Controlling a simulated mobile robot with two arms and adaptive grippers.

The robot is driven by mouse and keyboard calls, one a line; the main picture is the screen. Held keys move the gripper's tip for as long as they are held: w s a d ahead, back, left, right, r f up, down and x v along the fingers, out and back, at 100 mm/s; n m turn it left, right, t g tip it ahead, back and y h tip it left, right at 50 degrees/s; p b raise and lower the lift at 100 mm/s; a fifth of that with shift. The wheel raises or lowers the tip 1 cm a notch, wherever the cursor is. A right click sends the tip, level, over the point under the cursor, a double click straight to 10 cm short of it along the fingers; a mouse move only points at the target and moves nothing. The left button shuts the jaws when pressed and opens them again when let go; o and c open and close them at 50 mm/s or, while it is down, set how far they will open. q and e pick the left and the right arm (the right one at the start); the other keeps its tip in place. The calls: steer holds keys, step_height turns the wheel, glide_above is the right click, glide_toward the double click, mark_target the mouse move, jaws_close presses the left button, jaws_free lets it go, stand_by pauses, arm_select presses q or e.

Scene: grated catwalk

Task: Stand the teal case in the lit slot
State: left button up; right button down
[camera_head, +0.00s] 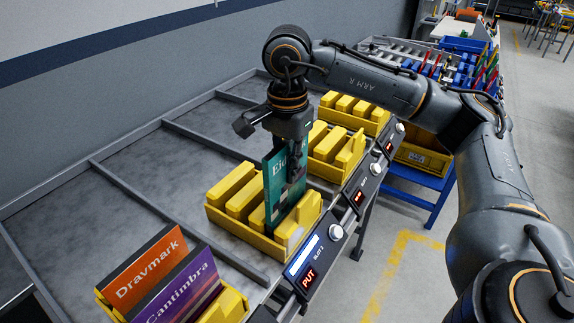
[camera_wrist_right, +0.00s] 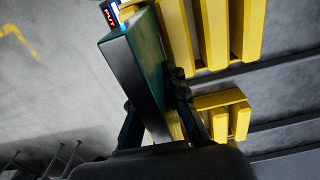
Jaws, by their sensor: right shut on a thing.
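The teal case (camera_head: 274,185) is upright in my right gripper (camera_head: 294,160), which is shut on its upper part. The case is over a yellow bin (camera_head: 222,222) with yellow dividers. Its lower end appears to be down between two dividers, near the bin's front right end; I cannot tell whether it touches the bottom. A lit display reading PUT (camera_head: 303,261) is on the rail in front of this bin. In the right wrist view the case (camera_wrist_right: 140,75) is between the two fingers (camera_wrist_right: 156,108), with yellow dividers beside it. My left gripper is out of view.
An orange Drawmark case (camera_head: 143,272) and a purple Cantimbra case (camera_head: 183,291) stand in the nearest bin. Farther yellow bins (camera_head: 335,145) hold yellow dividers. The grey shelf (camera_head: 130,215) behind the bins is clear. A blue stand (camera_head: 432,190) is at the right.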

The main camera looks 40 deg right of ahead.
mark_target(287, 154)
steer(key=shift+f+b, duration=2.05)
steer(key=shift+f, duration=0.45)
steer(key=c, duration=1.3)
jaws_free()
steer(key=shift+o, duration=0.5)
steer(key=o, duration=0.3)
steer(key=shift+r, duration=0.1)
steer(key=shift+r+p, duration=2.65)
steer(key=shift+r, duration=1.35)
